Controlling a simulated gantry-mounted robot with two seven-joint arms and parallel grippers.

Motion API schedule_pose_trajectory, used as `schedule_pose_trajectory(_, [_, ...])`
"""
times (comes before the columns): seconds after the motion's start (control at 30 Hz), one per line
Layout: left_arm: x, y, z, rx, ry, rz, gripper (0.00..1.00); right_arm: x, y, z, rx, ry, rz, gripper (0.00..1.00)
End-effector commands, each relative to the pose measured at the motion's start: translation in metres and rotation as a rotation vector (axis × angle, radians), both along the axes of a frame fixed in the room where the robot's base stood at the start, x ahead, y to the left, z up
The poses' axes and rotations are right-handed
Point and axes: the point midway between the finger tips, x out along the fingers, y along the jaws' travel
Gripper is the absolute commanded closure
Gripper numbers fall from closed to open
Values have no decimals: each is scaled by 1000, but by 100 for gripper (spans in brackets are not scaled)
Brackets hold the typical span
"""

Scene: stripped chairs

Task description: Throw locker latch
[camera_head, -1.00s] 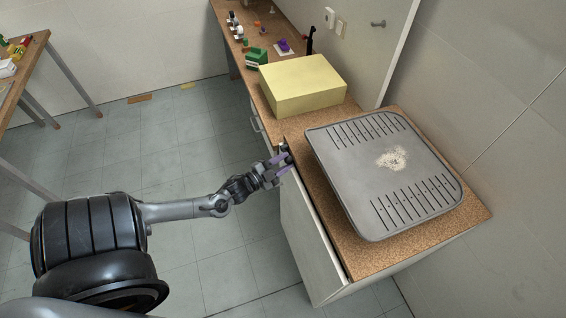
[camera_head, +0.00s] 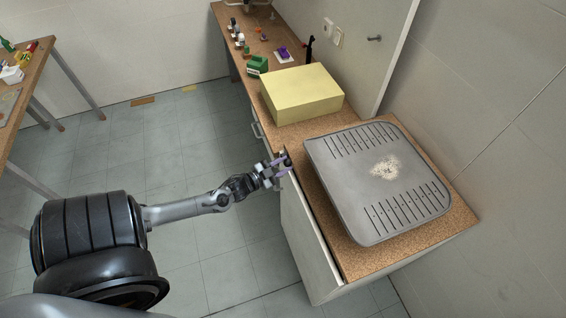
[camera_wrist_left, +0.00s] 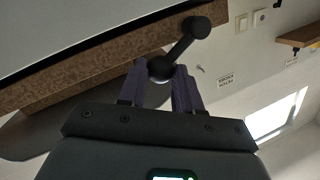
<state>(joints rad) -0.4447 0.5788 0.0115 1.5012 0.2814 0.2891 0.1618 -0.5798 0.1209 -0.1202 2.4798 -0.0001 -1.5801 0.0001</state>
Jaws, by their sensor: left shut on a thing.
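The locker (camera_head: 308,245) is a pale cabinet with a cork-like top, right of centre in the head view. Its dark latch (camera_wrist_left: 182,46) shows in the left wrist view as a short bar with a round knob at each end, beside the brown board edge. My left gripper (camera_head: 279,169) is at the locker's upper front edge. In the left wrist view its purple fingers (camera_wrist_left: 161,74) are shut on the latch's lower knob, and the other knob sticks out to the upper right. In the head view the gripper mostly hides the latch. My right gripper is not in view.
A grey slotted panel (camera_head: 340,190) lies on the locker top. Behind it, a yellow box (camera_head: 300,100) and several small items stand on the long bench (camera_head: 225,22). Another table (camera_head: 38,72) is at the far left.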

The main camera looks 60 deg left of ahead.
Motion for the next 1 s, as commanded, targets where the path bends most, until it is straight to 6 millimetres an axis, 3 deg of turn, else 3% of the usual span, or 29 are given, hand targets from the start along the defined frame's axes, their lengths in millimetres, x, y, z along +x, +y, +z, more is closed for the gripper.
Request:
schedule_pose_trajectory(0.03, [-2,3,7,-49,20,6,100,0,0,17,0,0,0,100])
schedule_pose_trajectory(0.4, [0,18,21,-396,77,7,100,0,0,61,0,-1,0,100])
schedule_pose_trajectory(0.7, [3,34,29,-675,121,7,100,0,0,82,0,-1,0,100])
schedule_pose_trajectory(1.0, [6,48,31,-915,161,7,100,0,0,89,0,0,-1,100])
